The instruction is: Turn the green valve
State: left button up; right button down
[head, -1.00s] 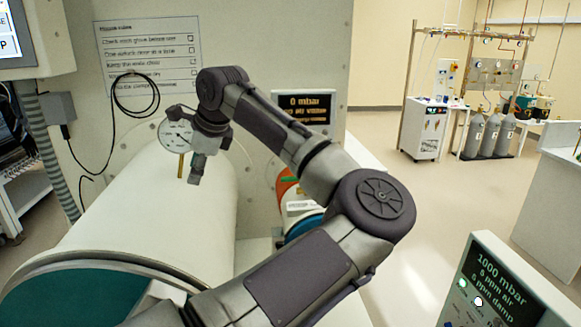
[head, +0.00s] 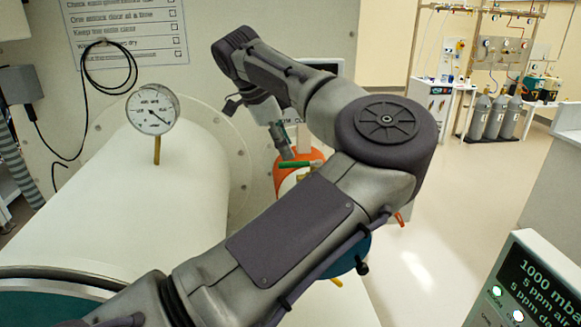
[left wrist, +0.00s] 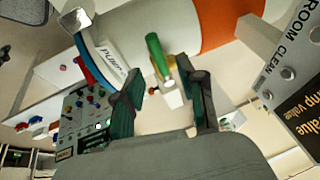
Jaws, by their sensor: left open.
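The green valve handle (head: 295,164) sticks out at the orange band (head: 308,157) of a small cylinder right of the big white one. In the left wrist view the green handle (left wrist: 157,55) stands on a yellow-and-white fitting (left wrist: 173,92). My left gripper (head: 284,150) is at the handle in the head view, partly hidden behind its own arm. In the left wrist view its dark fingers (left wrist: 158,75) are open, one on each side of the handle, with gaps showing. My right gripper is not in view.
A round gauge (head: 153,109) on a brass stem rises from the large white cylinder (head: 160,195). A black cable (head: 107,65) hangs on the panel. A monitor (head: 530,285) stands at lower right. The floor (head: 450,210) beyond my arm is clear.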

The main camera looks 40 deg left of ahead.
aim_at(290, 164)
pick_arm(q)
jog(key=b+x, duration=0.1)
jog(key=x, duration=0.2)
jog(key=shift+w+f, duration=0.1)
jog(key=shift+f, duration=0.25)
jog(key=shift+d+f, duration=0.1)
jog(key=shift+d, duration=0.05)
jog(key=shift+w+f, duration=0.1)
jog(key=shift+w, duration=0.05)
jog(key=shift+c, duration=0.2)
grip_shut()
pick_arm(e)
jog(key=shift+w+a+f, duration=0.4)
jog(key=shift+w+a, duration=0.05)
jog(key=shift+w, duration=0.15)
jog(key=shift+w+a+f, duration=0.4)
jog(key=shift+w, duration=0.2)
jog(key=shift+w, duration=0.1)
